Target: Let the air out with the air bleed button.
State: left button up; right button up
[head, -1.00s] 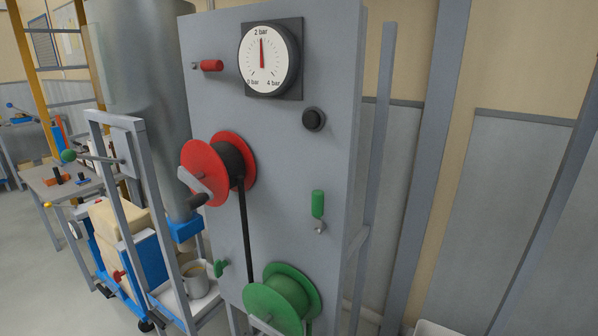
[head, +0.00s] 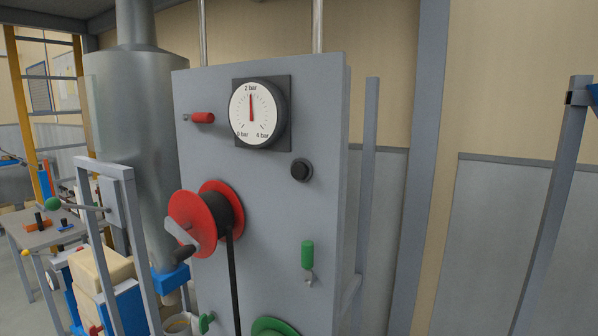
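A round black button (head: 301,170) sits on the front of the grey panel (head: 270,240), below and right of the gauge; I take it for the air bleed button, though no label shows. The white pressure gauge (head: 252,114) has its red needle pointing straight up at 2 bar, on a scale from 0 to 4 bar. Neither of my grippers is in the head view. Nothing touches the button.
The panel also carries a red handle (head: 203,118), a red crank wheel (head: 197,222) with a black belt, a green handle (head: 308,255) and a green wheel (head: 276,327). A metal silo (head: 139,135) stands to the left.

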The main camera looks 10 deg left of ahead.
pick_arm(q)
grip_shut()
dwell(1.4)
